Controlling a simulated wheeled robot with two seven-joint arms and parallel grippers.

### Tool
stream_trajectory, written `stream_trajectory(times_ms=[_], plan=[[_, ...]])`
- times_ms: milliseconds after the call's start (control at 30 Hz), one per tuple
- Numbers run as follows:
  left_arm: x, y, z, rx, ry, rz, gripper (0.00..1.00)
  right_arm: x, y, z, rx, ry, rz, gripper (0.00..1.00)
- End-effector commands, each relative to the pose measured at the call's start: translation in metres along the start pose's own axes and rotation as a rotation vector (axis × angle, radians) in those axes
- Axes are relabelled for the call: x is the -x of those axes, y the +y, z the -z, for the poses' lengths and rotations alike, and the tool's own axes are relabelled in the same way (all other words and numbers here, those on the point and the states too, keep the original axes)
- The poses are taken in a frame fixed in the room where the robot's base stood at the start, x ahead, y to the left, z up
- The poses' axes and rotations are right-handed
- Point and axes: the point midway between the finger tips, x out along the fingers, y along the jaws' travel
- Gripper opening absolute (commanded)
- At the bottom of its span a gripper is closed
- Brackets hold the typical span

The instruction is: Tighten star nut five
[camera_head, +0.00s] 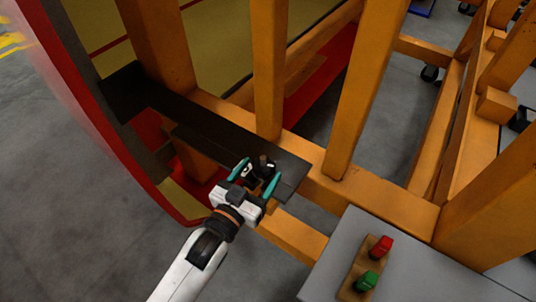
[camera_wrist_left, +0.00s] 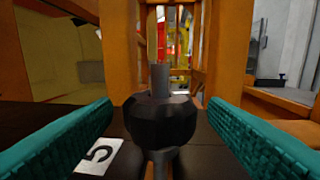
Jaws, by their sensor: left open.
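The star nut (camera_wrist_left: 160,119) is a dark, faceted knob with a grey threaded stud rising from its top. In the left wrist view it stands upright in the middle, with a white label marked 5 (camera_wrist_left: 99,156) on the dark plate to its left. In the head view the dark nut (camera_head: 265,168) sits near the end of the black bar (camera_head: 215,126). My left gripper (camera_head: 256,178) is open, with one teal finger on each side of the nut. In the left wrist view a gap shows between the nut and each finger of the gripper (camera_wrist_left: 160,135). My right gripper is not in view.
Orange posts (camera_head: 268,70) and beams of a frame rise close behind the bar. A red-edged curved shell (camera_head: 90,100) stands at the left. A grey table (camera_head: 410,272) with a red button (camera_head: 381,248) and a green button (camera_head: 366,281) is at the lower right.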

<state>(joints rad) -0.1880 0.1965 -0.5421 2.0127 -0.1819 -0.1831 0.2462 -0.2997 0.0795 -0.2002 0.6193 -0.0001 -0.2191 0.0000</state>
Motion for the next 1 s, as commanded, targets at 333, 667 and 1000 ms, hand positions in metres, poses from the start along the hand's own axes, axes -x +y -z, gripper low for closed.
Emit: stream_trajectory(times_ms=[333, 667, 1000], plan=[[-0.044, 0.000, 0.000, 0.001, 0.001, 0.001, 0.68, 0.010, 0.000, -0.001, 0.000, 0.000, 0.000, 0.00], [-0.047, 0.000, 0.000, 0.001, 0.001, 0.001, 0.68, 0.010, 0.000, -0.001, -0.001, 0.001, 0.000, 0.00], [-0.047, 0.000, 0.000, 0.000, 0.002, 0.003, 0.23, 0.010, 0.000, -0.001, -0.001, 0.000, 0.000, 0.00]])
